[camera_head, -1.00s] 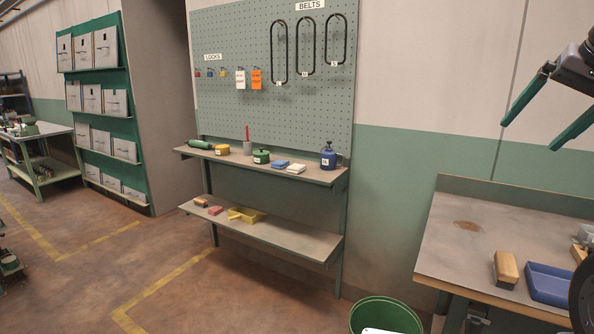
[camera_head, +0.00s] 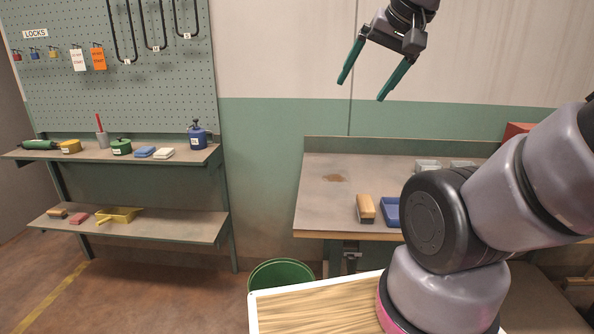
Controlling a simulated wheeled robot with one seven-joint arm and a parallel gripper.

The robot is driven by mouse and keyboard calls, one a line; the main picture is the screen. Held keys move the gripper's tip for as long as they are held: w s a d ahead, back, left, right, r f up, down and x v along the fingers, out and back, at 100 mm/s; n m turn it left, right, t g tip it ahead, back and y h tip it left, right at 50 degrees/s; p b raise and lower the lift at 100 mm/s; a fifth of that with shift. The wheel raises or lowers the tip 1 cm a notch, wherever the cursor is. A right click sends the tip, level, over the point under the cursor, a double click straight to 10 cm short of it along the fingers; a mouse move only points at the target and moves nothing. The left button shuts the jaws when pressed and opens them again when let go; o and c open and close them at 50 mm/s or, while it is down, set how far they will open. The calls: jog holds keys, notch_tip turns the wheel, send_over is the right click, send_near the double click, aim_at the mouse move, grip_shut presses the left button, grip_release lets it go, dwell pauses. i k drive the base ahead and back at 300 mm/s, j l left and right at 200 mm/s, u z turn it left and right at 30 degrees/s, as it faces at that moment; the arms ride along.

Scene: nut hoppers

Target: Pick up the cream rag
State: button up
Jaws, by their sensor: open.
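The cream rag (camera_head: 163,153) is a small, pale, flat piece on the upper shelf at the left. It lies just right of a similar blue rag (camera_head: 144,151) and left of a blue bottle (camera_head: 198,137). My gripper (camera_head: 361,90) is open and empty, high in front of the wall above the workbench. In the picture it is far to the right of the rag and above it. Nothing hides the rag.
A green bin (camera_head: 281,273) stands between shelves and workbench (camera_head: 320,205). Floor at left is clear.

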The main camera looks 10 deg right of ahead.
aim_at(162, 153)
jog(key=j, duration=0.65)
jog(key=i+j, duration=0.15)
jog(key=j, duration=0.5)
jog(key=i+j, duration=0.25)
jog(key=j, duration=0.2)
jog(key=i+j, duration=0.25)
jog(key=j, duration=0.15)
jog(key=i+j, duration=0.25)
jog(key=j, duration=0.2)
jog(key=i, duration=1.15)
jog(key=u, duration=0.05)
